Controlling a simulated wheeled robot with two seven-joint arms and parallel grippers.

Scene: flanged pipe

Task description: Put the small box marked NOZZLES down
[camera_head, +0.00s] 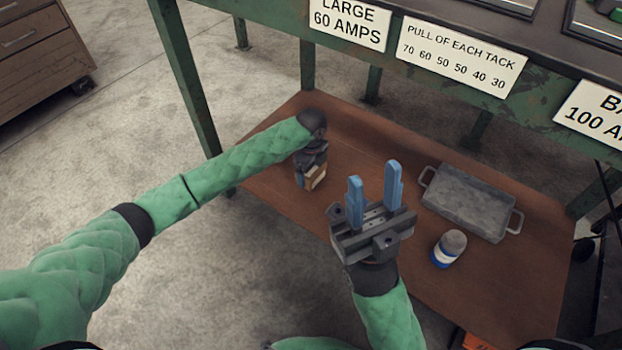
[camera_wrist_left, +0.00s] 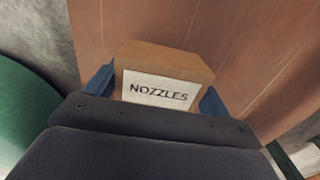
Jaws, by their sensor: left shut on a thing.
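The small box marked NOZZLES (camera_wrist_left: 160,88) is brown with a white label, and it sits between the blue fingers of my left gripper (camera_wrist_left: 158,92) in the left wrist view. In the head view the box (camera_head: 315,177) shows at the end of my left arm, partly hidden by the gripper (camera_head: 311,172). The left gripper is shut on it, over the left part of the brown lower shelf (camera_head: 280,215). I cannot tell whether the box touches the shelf. My right gripper (camera_head: 374,192) is open and empty, its blue fingers pointing up, in front of the shelf's middle.
A grey metal tray with handles (camera_head: 466,203) lies on the shelf at the right. A white and blue jar with a grey lid (camera_head: 449,248) stands in front of it. Green table legs (camera_head: 188,80) and a labelled table edge (camera_head: 462,55) frame the shelf.

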